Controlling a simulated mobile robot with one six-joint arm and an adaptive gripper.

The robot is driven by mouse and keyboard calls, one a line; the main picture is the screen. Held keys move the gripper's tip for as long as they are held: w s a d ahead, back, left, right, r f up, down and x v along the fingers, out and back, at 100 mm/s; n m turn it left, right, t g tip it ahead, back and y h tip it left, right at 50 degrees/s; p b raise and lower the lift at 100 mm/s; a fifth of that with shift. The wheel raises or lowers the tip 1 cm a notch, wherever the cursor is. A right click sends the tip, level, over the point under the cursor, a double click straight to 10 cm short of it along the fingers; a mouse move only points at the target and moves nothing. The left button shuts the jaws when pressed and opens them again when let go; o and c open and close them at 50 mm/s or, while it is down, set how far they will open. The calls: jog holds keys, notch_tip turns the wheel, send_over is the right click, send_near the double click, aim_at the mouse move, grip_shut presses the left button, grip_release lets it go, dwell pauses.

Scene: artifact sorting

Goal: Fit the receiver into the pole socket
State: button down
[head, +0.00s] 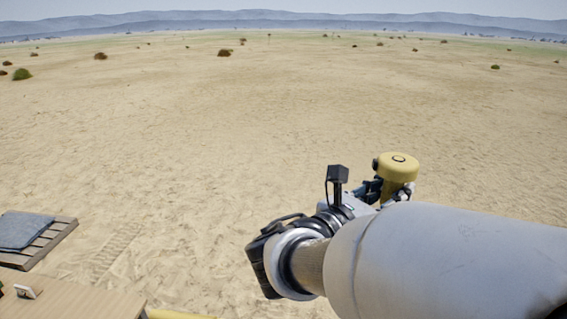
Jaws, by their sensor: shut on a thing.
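The receiver (399,167) is a yellow, rounded cylinder with a dark ring on its top and a dark knob on its left side. It is upright, held out in the air over the sand. My gripper (384,190) is shut on it; the dark fingers show around its lower left side. My pale arm hides part of the gripper and the receiver's lower end. No pole or socket shows in this view.
A wooden table corner (75,303) is at the bottom left, with a small object (28,291) on it. A wooden pallet (58,237) with a grey mat (22,232) lies behind it. A yellow edge (180,315) shows at the bottom. Open sand fills the middle.

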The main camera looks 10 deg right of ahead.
jog(key=shift+f+b, duration=1.5)
jog(key=shift+f, duration=0.5)
jog(key=c, duration=1.2)
grip_release()
jog(key=shift+o, duration=0.2)
jog(key=v, duration=1.2)
